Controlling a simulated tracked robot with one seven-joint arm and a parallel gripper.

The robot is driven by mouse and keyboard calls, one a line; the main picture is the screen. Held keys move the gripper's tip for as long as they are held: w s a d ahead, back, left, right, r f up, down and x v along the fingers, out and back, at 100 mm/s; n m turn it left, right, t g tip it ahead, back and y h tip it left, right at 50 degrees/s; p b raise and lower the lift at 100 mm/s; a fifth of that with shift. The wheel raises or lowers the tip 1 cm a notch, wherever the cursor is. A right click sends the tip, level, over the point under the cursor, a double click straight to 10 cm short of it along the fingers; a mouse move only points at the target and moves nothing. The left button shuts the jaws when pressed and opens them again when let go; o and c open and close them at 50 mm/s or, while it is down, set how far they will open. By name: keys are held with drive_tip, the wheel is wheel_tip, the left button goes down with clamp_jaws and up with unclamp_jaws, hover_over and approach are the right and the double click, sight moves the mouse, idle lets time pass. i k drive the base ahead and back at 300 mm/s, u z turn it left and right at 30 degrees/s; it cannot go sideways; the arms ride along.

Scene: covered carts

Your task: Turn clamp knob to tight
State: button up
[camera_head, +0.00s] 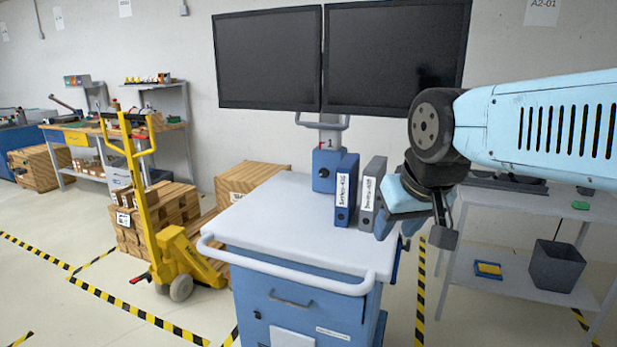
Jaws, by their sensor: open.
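A small black knob (324,172) sits on the front of a blue clamp block (323,185) at the foot of the monitor column. A red mark and a "1" show just above it, but the knob's setting is too small to read. My gripper (412,228) is open and empty. It hangs at the cart's right edge, to the right of the knob and apart from it, with two binders between them in the picture.
A blue binder (346,192) and a grey binder (372,195) stand upright on the white-topped cart (270,225). Two dark monitors (268,60) hang above. A white rail (285,272) runs along the cart's front. The cart top left of the binders is clear.

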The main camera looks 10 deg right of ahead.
sight(324, 172)
drive_tip(key=z, duration=1.7)
drive_tip(key=i, duration=0.15)
drive_tip(key=u, duration=3.95)
drive_tip(key=k, duration=0.85)
drive_tip(key=z, duration=2)
drive_tip(key=k, duration=0.1)
drive_tip(key=u, duration=0.2)
drive_tip(key=i, duration=1)
drive_tip(key=z, duration=0.05)
